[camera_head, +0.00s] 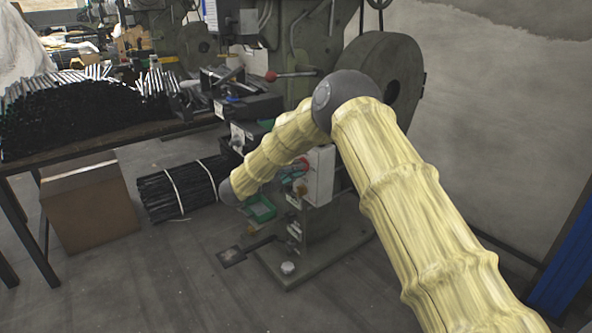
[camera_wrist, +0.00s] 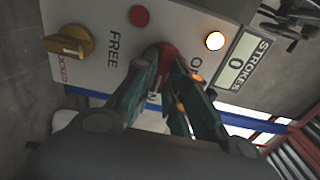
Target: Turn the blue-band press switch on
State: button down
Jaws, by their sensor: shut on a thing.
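The press control box (camera_wrist: 100,58) fills the upper part of the wrist view, tilted, with a blue band (camera_wrist: 92,94) along its lower edge. My gripper (camera_wrist: 166,70) is at the panel, its fingers closed around a red switch knob (camera_wrist: 163,50) that they partly hide. The label beside the switch is also partly covered. A pale control box (camera_head: 320,175) shows behind the arm on the green press (camera_head: 320,228).
The panel also has a yellow knob (camera_wrist: 72,40) by FREE and LOCKED, a dark red lamp (camera_wrist: 139,15), a lit white lamp (camera_wrist: 215,40) and a STROKES display (camera_wrist: 240,62) reading 0. A loaded bench (camera_head: 110,139) and bundled rods (camera_head: 180,190) stand left.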

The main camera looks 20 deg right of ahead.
jog(key=c, duration=1.5)
grip_release()
jog(key=shift+a, duration=0.15)
jog(key=shift+o, duration=0.3)
jog(key=v, duration=1.1)
jog(key=shift+a, duration=0.35)
jog(key=shift+s, duration=0.1)
